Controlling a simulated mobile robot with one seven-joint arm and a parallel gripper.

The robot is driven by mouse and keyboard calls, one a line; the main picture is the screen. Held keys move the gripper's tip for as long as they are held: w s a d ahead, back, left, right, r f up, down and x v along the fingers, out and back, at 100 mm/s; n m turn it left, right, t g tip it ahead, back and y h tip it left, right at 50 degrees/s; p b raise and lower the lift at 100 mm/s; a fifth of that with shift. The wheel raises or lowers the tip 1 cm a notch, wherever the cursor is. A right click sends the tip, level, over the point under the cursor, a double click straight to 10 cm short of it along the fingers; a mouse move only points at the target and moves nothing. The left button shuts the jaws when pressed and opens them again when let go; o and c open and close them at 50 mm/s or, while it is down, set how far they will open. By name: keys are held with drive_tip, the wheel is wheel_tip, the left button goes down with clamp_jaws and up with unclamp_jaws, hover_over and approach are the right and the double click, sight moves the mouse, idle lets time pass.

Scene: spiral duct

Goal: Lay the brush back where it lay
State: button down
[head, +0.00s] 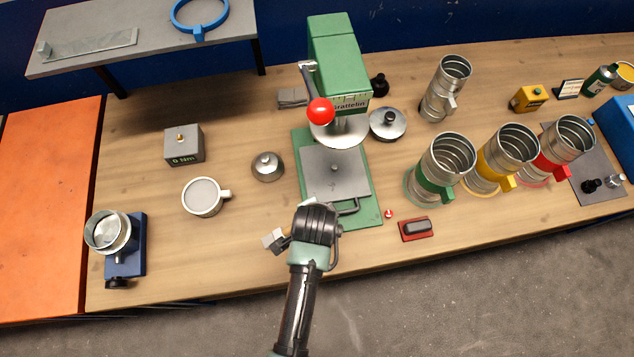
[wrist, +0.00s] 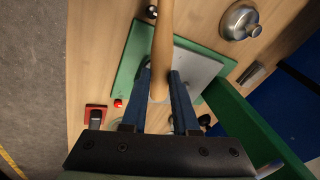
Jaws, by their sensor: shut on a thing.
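My gripper (wrist: 160,80) is shut on the brush (wrist: 163,35) in the wrist view. Its two blue fingers stand on either side of the pale wooden handle. The handle runs up out of the top of that view, so the brush's far end is hidden there. In the head view my gripper (head: 314,226) is over the front edge of the green press base (head: 370,212). A small pale block juts out at its left; I cannot tell if this is part of the brush. The brush's resting place cannot be told from these frames.
The green press (head: 340,60) with a red ball knob stands behind my gripper. A red pad with a dark block (head: 416,228) lies to the right. A white cup (head: 203,197) and a metal dome (head: 268,166) stand left.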

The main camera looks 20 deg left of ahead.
drive_tip(key=shift+f+b, duration=1.8)
drive_tip(key=shift+f, duration=1.15)
unclamp_jaws()
drive_tip(key=shift+r+p, duration=3.4)
drive_tip(key=shift+r, duration=1.6)
